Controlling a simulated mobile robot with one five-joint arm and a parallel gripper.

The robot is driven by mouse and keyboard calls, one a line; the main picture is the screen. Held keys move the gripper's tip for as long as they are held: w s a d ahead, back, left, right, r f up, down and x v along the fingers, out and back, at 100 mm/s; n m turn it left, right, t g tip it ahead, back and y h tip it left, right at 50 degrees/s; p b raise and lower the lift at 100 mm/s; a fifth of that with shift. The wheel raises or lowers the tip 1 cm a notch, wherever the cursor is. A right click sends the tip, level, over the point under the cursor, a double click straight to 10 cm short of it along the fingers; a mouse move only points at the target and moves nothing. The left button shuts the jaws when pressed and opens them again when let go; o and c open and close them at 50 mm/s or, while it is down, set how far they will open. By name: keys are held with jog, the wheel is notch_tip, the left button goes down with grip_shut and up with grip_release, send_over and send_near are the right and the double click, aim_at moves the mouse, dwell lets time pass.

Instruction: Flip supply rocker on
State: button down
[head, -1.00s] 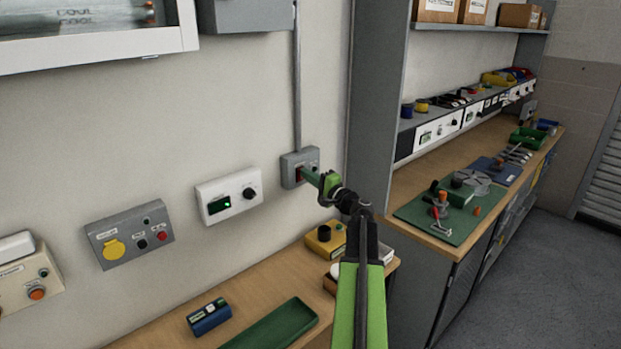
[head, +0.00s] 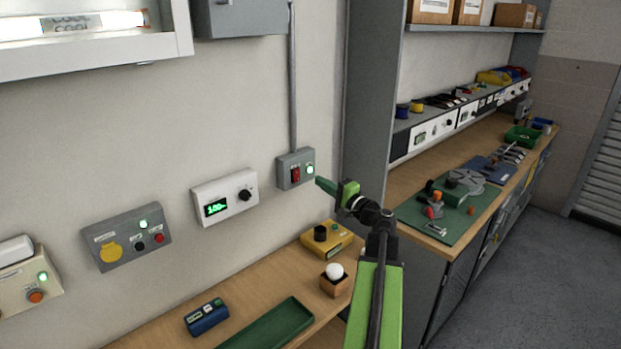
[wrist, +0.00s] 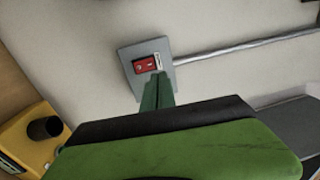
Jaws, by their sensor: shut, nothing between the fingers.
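The supply rocker (head: 296,174) is a red switch in a small grey box (head: 284,172) on the wall, below a vertical conduit. In the wrist view the red rocker (wrist: 145,66) shows just beyond my fingertips. My gripper (head: 319,182) is shut and empty, its green fingers just right of and slightly below the box in the head view. In the wrist view the shut fingers (wrist: 158,80) overlap the lower part of the box, so I cannot tell whether they touch it.
A white meter (head: 224,198) shows a lit green readout. Below, the bench holds a yellow box (head: 327,240), a white bulb (head: 334,271) and a green tray (head: 270,327).

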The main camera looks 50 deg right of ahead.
jog(key=s, duration=0.4)
jog(key=shift+s+a+r, duration=0.15)
jog(key=shift+s+r, duration=0.05)
jog(key=shift+r, duration=0.1)
